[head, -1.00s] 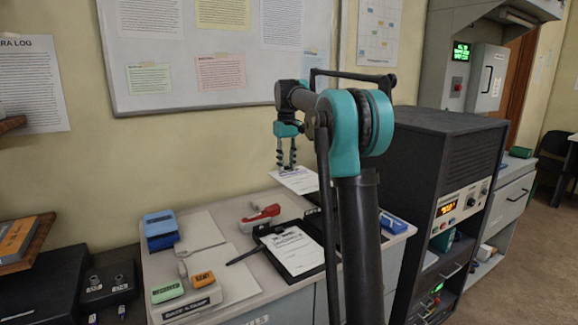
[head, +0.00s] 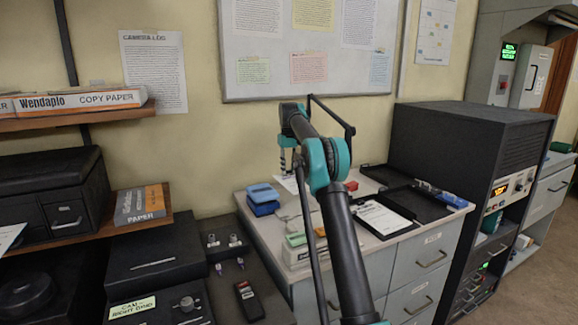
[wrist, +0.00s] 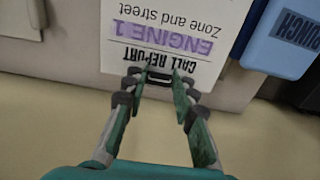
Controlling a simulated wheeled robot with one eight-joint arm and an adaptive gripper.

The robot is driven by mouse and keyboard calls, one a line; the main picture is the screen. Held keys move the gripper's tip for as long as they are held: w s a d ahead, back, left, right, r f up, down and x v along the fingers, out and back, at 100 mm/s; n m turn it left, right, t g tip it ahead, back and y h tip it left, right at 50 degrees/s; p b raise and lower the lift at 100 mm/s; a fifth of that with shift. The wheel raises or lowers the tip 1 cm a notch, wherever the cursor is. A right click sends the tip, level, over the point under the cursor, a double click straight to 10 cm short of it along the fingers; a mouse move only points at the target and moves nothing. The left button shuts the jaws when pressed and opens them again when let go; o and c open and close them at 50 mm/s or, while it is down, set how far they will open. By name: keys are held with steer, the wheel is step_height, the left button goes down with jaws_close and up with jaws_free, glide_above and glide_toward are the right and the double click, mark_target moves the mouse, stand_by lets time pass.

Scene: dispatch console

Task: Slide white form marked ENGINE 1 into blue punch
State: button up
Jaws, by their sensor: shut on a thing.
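The white form (wrist: 168,30) is headed CALL REPORT with ENGINE 1 in purple, upside down in the wrist view. My gripper (wrist: 158,77) is shut on its heading edge and holds it above the counter. In the head view the form (head: 289,184) hangs below my gripper (head: 290,168), partly hidden by my arm. The blue punch (wrist: 281,38), labelled PUNCH, is at the upper right of the wrist view, beside the form and apart from it in the picture. In the head view the blue punch (head: 262,199) sits on the counter, just left of the form.
Green and orange blocks stand at the front left. A dark equipment cabinet (head: 440,140) bounds the right.

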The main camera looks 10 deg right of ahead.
mark_target(281, 191)
steer(key=shift+a+f, duration=0.45)
steer(key=shift+f, duration=0.5)
steer(key=shift+s+a+f, duration=0.1)
steer(key=shift+f, duration=1.2)
steer(key=shift+s+a+f, duration=0.1)
steer(key=shift+f, duration=1.15)
steer(key=shift+a+f, duration=0.15)
steer(key=shift+s+a, duration=0.1)
steer(key=shift+a, duration=0.15)
steer(key=shift+s+a, duration=0.2)
steer(key=shift+a, duration=0.5)
steer(key=shift+s+a+f, duration=0.1)
steer(key=shift+s+a, duration=0.1)
steer(key=shift+a, duration=0.4)
steer(key=shift+s+a, duration=0.2)
steer(key=shift+a, duration=0.4)
steer(key=o, duration=1.2)
steer(key=shift+c, duration=0.2)
